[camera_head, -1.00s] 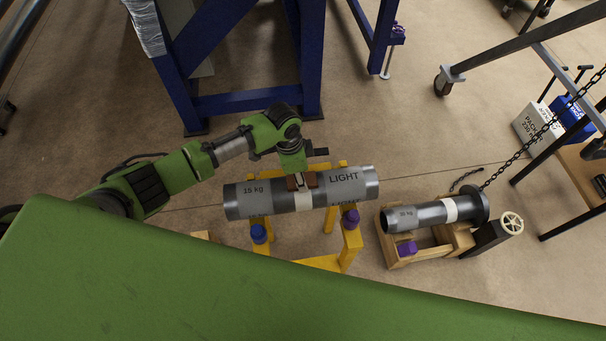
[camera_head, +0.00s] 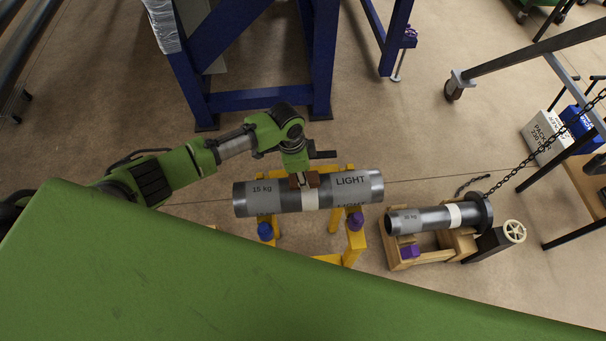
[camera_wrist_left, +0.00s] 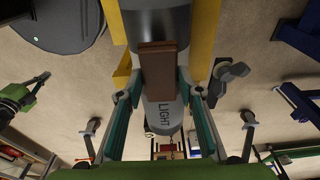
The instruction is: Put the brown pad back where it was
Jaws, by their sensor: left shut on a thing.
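The brown pad (camera_head: 313,180) is at the tip of my left gripper (camera_head: 302,181), over the middle of the large grey pipe (camera_head: 348,193) marked "15 kg" and "LIGHT". In the left wrist view the pad (camera_wrist_left: 158,68) is a flat brown block between the two fingers of my left gripper (camera_wrist_left: 159,84), which is shut on it. The pipe (camera_wrist_left: 164,115) lies behind it in that view. I cannot tell whether the pad touches the pipe. My right gripper is not in view.
The large pipe lies on a yellow stand (camera_head: 357,240) with blue and purple knobs. To its right a smaller pipe (camera_head: 425,219) lies on a wooden stand (camera_head: 396,260), with a chain nearby. A blue frame (camera_head: 258,100) stands behind. A green surface (camera_head: 200,270) fills the front.

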